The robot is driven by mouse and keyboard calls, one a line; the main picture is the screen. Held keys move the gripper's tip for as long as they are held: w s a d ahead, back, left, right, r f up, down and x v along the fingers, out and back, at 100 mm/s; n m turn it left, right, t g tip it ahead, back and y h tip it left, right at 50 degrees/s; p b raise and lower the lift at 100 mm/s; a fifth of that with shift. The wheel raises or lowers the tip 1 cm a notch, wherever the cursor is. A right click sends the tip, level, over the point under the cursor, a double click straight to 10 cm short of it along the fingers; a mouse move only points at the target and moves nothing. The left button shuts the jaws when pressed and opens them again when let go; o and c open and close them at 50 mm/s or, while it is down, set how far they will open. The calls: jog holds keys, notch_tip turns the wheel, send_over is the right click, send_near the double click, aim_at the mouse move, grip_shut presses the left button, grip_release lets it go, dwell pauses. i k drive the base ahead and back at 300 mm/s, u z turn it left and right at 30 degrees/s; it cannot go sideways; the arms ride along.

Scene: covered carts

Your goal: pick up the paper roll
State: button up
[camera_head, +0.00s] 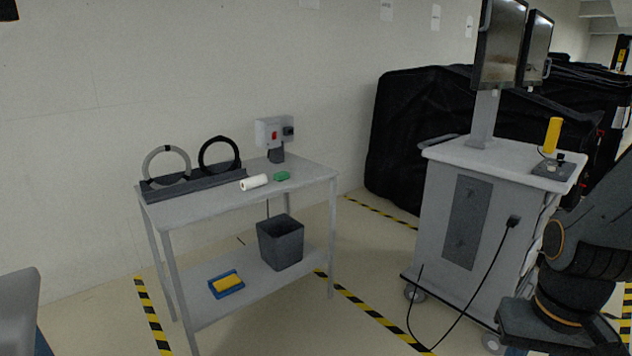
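The paper roll (254,182) is a small white cylinder lying on its side on the top of a light grey table (205,209). It lies near the middle of the tabletop, just left of a small green object (281,176) and in front of a dark rack. My arm shows at the right edge of the head view, well apart from the table. My gripper is not in view.
The dark rack (195,181) holds two rings. A grey box with a red switch (270,132) stands at the table's back. A bin (281,243) and a blue tray (227,284) sit on the lower shelf. A cart with monitors (452,205) stands right.

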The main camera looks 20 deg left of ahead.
aim_at(246, 184)
jog(key=i, duration=1.5)
jog(key=u, duration=2.5)
jog(key=i, duration=1.45)
jog(key=z, duration=2.25)
